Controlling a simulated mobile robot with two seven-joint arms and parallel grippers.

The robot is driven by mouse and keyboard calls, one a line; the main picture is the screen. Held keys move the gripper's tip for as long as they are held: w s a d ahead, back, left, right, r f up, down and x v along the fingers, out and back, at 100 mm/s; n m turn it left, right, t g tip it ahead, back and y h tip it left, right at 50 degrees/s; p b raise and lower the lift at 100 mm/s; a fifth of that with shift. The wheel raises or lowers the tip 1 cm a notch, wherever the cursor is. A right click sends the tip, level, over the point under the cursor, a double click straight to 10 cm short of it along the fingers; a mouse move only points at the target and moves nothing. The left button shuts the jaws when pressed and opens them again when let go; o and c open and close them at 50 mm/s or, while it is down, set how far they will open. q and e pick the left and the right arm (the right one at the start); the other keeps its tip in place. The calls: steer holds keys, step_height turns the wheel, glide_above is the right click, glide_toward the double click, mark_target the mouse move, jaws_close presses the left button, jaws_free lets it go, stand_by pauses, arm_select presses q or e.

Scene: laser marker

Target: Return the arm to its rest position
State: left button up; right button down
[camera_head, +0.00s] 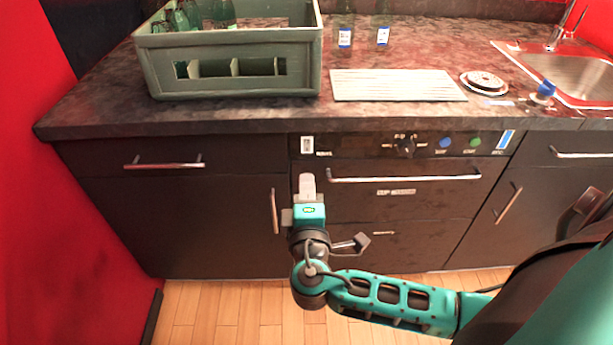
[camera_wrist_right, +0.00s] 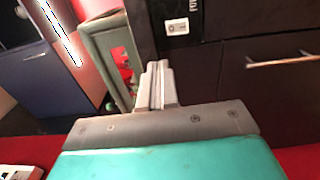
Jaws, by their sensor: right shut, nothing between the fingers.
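My right arm comes in from the right in the head view, and its gripper (camera_head: 307,186) is in front of the dark cabinet fronts, below the counter edge. The gripper is shut with nothing between its fingers. It is close to the left end of the drawer handle (camera_head: 405,177) in the picture; whether it touches anything I cannot tell. In the right wrist view the shut fingers (camera_wrist_right: 156,84) point away from the camera, with cabinet fronts behind them. My left gripper is not in view.
The counter (camera_head: 95,95) holds a green crate (camera_head: 300,82) with bottles, two bottles (camera_head: 345,38) with labels, a white ribbed panel (camera_head: 395,86), a stack of round discs (camera_head: 484,82) and a sink (camera_head: 575,78). A control panel (camera_head: 404,146) sits under the counter edge. A red wall stands at left.

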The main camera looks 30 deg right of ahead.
stand_by(0.5)
steer(key=s+a+f+m+g+y+p, duration=0.1)
steer(key=s+a+f+g+y, duration=0.15)
steer(key=f, duration=0.25)
steer(key=s+a+f+m+g+y+p, duration=0.1)
steer(key=s+f+g+y, duration=0.15)
steer(key=f, duration=0.25)
steer(key=s+a+f+m+y+p, duration=0.1)
steer(key=s+a+f+m+y, duration=0.1)
steer(key=s+a+m+y, duration=0.2)
steer(key=s+m+y, duration=0.2)
steer(key=s+m, duration=0.1)
steer(key=shift+a+y, duration=0.3)
steer(key=shift+s+d+f, duration=0.1)
steer(key=shift+d, duration=0.05)
